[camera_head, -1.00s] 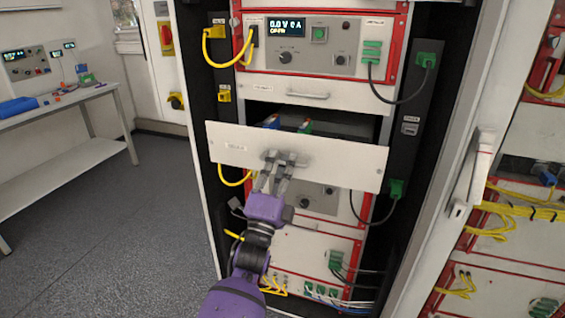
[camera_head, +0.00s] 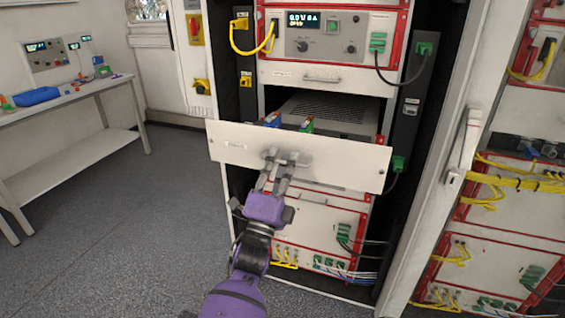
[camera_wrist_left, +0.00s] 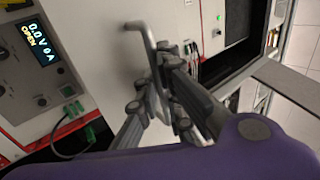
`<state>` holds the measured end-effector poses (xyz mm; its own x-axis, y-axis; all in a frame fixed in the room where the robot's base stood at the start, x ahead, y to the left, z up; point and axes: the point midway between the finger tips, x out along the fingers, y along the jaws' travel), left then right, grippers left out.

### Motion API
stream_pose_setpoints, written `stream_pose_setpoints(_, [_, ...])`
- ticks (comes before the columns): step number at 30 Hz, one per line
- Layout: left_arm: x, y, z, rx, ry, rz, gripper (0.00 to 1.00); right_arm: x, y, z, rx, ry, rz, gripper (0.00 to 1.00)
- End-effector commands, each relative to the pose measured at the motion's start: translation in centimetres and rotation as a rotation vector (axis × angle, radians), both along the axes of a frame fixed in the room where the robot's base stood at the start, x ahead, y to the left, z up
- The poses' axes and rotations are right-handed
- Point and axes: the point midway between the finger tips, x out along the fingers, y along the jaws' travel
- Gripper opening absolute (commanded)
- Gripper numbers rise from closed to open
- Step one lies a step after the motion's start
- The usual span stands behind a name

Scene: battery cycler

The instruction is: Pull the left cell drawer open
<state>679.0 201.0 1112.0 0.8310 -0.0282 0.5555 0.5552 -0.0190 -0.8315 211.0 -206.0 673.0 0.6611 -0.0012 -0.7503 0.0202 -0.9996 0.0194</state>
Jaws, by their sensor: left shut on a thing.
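The left cell drawer's wide white front panel (camera_head: 345,158) stands out from the rack in the head view. Behind it the drawer's inside shows, with a blue piece (camera_head: 272,120) and a green piece (camera_head: 307,125) just behind the panel's top edge. My left gripper (camera_head: 285,160) is shut on the drawer handle at the panel's middle, and its fingers hide most of that handle. In the left wrist view the bent metal handle (camera_wrist_left: 152,55) runs between the fingers of my left gripper (camera_wrist_left: 165,85). My right gripper is not in view.
Above is a closed drawer (camera_head: 330,78) with its own handle, under a cycler unit (camera_head: 335,38) with a lit display. An open cabinet door (camera_head: 440,150) stands at right. A bench (camera_head: 75,95) is at far left, with clear floor (camera_head: 110,225) between.

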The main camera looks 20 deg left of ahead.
Motion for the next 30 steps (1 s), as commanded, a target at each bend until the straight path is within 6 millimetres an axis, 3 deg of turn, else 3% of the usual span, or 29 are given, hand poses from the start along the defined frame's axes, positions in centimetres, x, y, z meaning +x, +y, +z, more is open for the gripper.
stream_pose_setpoints(11, [0.0, 0.0, 0.0, 0.000, 0.000, 0.000, 0.00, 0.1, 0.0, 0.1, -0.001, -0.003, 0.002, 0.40])
stream_pose_setpoints(12, [0.0, 0.0, 0.0, 0.000, 0.000, 0.000, 0.10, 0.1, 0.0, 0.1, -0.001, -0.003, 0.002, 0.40])
stream_pose_setpoints(13, [0.0, 0.0, 0.0, 0.000, 0.000, 0.000, 0.14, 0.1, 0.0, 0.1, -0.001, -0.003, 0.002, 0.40])
stream_pose_setpoints(23, [-0.1, 0.0, 0.0, 0.000, -0.001, 0.000, 0.15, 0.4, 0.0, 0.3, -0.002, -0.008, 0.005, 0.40])
stream_pose_setpoints(30, [-2.6, 0.1, -1.9, 0.000, 0.003, 0.001, 0.15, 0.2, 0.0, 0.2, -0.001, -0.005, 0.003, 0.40])
